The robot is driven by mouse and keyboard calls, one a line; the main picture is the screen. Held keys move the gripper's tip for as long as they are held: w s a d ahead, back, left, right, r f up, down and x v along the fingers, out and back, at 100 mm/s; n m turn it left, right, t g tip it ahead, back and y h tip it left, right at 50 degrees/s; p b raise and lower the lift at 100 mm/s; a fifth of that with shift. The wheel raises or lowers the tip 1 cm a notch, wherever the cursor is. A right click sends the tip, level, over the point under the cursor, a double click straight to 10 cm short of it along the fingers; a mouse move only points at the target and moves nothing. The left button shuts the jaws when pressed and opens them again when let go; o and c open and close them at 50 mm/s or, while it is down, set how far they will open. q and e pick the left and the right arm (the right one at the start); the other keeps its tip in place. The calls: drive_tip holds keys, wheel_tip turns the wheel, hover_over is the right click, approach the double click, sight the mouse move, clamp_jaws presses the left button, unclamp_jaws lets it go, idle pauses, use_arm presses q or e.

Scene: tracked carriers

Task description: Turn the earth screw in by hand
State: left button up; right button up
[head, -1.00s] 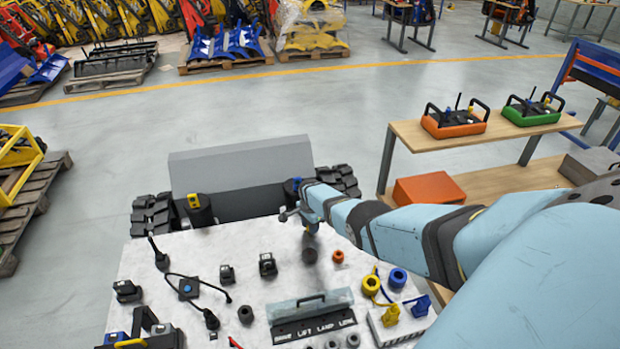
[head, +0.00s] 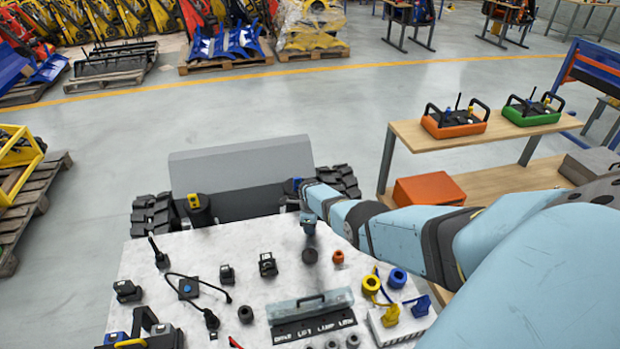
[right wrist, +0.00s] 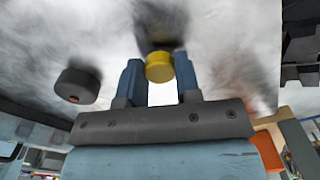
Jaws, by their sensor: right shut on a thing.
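My right gripper (head: 309,229) is over the far part of the pale, marked top plate (head: 215,252) of a tracked carrier. In the right wrist view its two blue fingers (right wrist: 159,82) are shut on a yellow round head (right wrist: 159,67), which I take to be the earth screw. A dark shape shows behind that head, and I cannot tell how deep the screw sits. In the head view the gripper hides the screw. A dark round knob (head: 310,256) stands just in front of the gripper. My left gripper is not in view.
An orange ring (head: 337,257), a yellow ring (head: 371,284), a blue ring (head: 397,278) and a clear-covered box (head: 310,303) sit on the plate. Switches and a cable are to the left. A wooden bench (head: 405,137) with orange and green remote controllers stands at the right.

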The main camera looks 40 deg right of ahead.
drive_tip(key=o, duration=0.8)
drive_tip(key=shift+r, duration=0.1)
drive_tip(key=n, duration=1)
drive_tip(key=shift+n, duration=0.3)
drive_tip(key=n, duration=0.3)
drive_tip(key=shift+n, duration=0.3)
drive_tip(key=n, duration=0.3)
drive_tip(key=shift+n, duration=0.4)
drive_tip(key=n, duration=0.4)
drive_tip(key=shift+b, duration=0.3)
drive_tip(key=n, duration=0.7)
